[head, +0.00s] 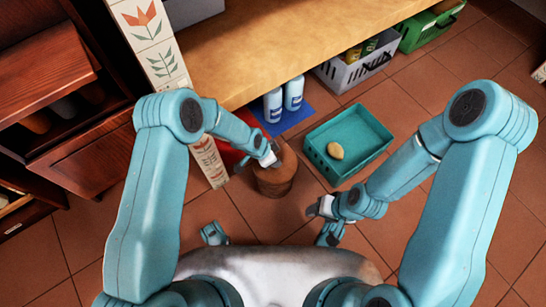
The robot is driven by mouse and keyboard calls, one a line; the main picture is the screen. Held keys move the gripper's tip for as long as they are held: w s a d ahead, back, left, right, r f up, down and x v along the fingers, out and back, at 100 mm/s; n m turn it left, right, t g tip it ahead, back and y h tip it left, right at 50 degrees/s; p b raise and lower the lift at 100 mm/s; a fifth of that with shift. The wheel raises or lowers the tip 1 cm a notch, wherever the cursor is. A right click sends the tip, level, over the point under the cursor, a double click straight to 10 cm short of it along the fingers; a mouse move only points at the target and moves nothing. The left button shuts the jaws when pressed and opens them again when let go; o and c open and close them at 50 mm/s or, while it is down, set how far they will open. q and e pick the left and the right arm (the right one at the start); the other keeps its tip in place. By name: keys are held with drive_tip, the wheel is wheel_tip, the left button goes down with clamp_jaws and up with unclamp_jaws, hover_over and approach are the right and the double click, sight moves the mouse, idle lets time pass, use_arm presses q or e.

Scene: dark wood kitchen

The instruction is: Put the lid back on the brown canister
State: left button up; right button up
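The brown canister (274,183) stands upright on the tiled floor, near the middle of the head view. My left gripper (267,158) is at its top, over the left part of the rim, and covers part of it. The gripper is too small in the picture to show whether it is open or shut. No separate lid can be made out; whether one is on the canister or in the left gripper, I cannot tell. My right gripper (322,207) is low over the floor, right of the canister and apart from it; its fingers are unclear.
Two white-and-blue bottles (283,98) stand on a blue mat (296,123) behind. A red mat (229,155) lies left. A wooden counter (290,40) overhangs the back; grey (343,77) and green (421,33) crates stand there.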

use_arm(q)
drive_tip(key=o, duration=1.6)
drive_tip(key=shift+r+p, duration=2.2)
drive_tip(key=shift+r, duration=1.35)
clamp_jaws()
